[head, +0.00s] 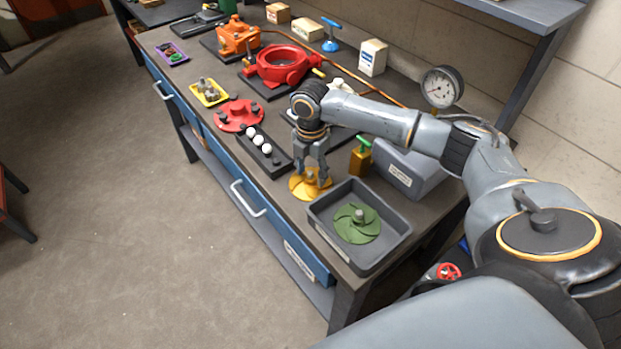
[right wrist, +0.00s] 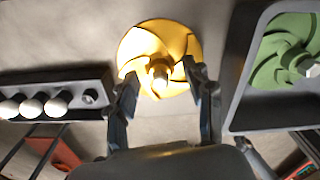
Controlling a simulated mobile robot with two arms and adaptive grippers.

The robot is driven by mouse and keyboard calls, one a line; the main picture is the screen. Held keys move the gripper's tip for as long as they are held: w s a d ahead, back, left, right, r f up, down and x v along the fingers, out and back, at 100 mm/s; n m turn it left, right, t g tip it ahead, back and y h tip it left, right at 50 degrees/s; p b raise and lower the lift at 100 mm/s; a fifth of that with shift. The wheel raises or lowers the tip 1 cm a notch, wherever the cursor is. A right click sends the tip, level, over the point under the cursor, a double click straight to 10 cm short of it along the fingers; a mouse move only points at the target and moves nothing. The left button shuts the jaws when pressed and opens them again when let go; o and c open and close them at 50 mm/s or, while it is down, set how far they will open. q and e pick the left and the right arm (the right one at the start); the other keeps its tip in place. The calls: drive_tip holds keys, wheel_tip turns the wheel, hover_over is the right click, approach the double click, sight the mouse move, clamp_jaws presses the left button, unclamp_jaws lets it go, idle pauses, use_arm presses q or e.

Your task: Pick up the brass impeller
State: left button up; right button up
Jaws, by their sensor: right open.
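The brass impeller (head: 300,188) is a yellow disc with curved vanes and a central hub, lying flat on the bench. It also shows in the right wrist view (right wrist: 150,44), partly overlapped by the fingertips. My right gripper (head: 313,178) points down over it in the head view. In the right wrist view the open fingers (right wrist: 158,75) stand on either side of the hub, apart from it. Whether the fingertips touch the disc I cannot tell. My left gripper is not in view.
A grey tray (head: 318,222) with a green impeller (head: 357,224) stands right beside the brass one. A black rack (head: 278,168) with white balls is on the left. An amber bottle (head: 360,158) and grey bin (head: 410,190) stand behind. The bench's front edge is close.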

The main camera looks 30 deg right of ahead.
drive_tip(key=shift+f, duration=0.45)
drive_tip(key=shift+c, duration=0.4)
clamp_jaws()
drive_tip(key=shift+r, duration=0.15)
